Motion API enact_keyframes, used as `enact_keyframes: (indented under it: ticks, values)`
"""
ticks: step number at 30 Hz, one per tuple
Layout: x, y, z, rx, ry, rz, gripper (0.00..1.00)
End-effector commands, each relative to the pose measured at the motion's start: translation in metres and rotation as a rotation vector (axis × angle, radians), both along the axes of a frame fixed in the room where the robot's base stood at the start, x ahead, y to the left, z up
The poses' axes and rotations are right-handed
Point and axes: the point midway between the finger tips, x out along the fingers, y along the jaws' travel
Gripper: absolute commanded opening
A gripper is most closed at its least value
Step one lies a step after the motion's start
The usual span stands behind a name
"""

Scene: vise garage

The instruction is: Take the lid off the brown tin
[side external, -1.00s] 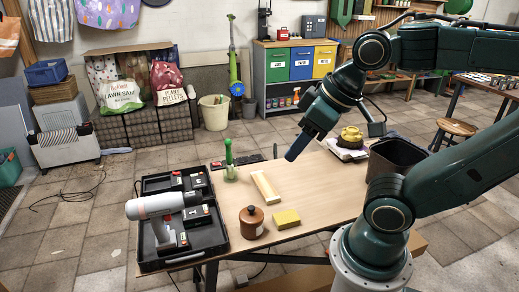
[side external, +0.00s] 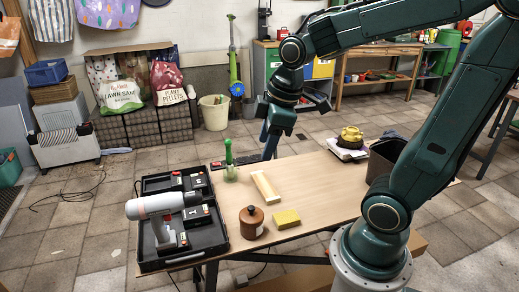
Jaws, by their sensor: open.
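The brown tin (side external: 252,222) stands upright near the front edge of the wooden table (side external: 315,195), with its lid (side external: 251,209) on top. My gripper (side external: 268,152) points down above the far edge of the table, behind the tin and well apart from it. Its fingers are open, and I see nothing between them.
A yellow sponge (side external: 286,219) lies right of the tin, and a pale wooden block (side external: 265,187) lies behind it. A black case (side external: 182,222) with a drill (side external: 160,210) sits at left. The table's right middle is clear.

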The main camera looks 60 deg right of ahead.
Motion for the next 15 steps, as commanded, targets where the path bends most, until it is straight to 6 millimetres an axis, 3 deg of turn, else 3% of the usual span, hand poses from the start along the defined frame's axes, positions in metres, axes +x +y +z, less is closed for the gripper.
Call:
enact_keyframes:
  ticks: [15]
  values:
    - [0.057,-0.053,-0.077,-0.035,0.158,0.476,0.46]
